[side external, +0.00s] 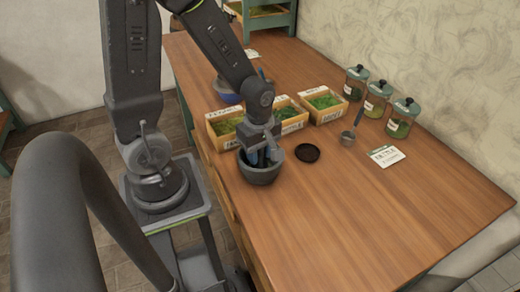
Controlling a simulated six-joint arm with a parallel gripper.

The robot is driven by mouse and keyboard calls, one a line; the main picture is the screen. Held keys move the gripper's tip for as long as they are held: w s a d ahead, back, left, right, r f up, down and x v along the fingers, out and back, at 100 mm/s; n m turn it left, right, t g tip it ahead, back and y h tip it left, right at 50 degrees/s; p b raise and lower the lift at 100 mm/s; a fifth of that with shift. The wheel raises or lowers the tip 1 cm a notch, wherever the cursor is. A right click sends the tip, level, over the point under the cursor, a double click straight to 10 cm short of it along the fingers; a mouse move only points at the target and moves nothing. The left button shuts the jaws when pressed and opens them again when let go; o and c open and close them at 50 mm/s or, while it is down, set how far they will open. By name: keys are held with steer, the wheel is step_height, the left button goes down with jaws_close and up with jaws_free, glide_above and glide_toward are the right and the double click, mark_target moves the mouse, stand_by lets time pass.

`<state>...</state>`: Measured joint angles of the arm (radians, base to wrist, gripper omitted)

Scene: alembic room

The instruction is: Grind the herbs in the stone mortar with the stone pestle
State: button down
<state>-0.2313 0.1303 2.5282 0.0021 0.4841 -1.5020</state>
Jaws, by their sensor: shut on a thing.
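The dark grey stone mortar (260,176) stands upright on the wooden table near its left edge. My gripper (262,158) points down into the mortar's mouth, its blue fingers close together at or just below the rim. It is shut on the stone pestle, which is mostly hidden by the fingers and the mortar wall. The herbs inside the mortar cannot be made out, and I cannot tell whether the pestle touches the bottom.
Wooden boxes of green herbs (323,105) stand just behind the mortar, near a blue bowl (228,93). The table's front right is clear.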

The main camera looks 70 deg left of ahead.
steer(key=shift+s+d, duration=0.15)
steer(key=shift+d, duration=0.15)
steer(key=shift+r, duration=4.35)
